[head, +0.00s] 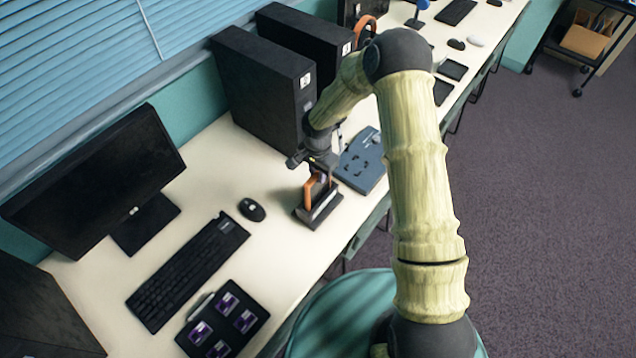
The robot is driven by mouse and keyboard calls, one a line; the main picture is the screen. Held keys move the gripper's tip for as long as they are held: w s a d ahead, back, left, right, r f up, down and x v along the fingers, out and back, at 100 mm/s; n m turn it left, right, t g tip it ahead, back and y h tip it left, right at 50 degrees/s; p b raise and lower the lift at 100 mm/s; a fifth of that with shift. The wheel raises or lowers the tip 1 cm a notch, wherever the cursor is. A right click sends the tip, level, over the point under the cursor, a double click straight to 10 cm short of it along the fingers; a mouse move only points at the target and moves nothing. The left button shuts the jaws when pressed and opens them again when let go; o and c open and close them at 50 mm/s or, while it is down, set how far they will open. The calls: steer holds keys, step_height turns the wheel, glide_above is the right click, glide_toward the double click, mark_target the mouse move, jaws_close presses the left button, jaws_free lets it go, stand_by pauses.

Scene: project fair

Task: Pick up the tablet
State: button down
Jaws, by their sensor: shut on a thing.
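My gripper (316,190), with orange fingers, points down over the front part of the long white desk. It is shut on a small dark slab with a pale edge, which looks like the tablet (322,210). The slab is at or just above the desk top; I cannot tell whether it still touches it. The fingers and wrist hide part of it. Two other dark flat slabs (452,69) lie farther along the desk.
A blue-grey panel (361,165) lies just behind my gripper. Black computer towers (262,88) stand at the wall side. A mouse (252,209), keyboard (188,270), monitor (95,185) and black tray with purple items (250,343) are to the left. A teal chair (335,312) is in front.

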steer(key=shift+r, duration=0.1)
step_height(320, 180, up, 10)
steer(key=shift+f+b, duration=0.1)
steer(key=shift+b, duration=1.1)
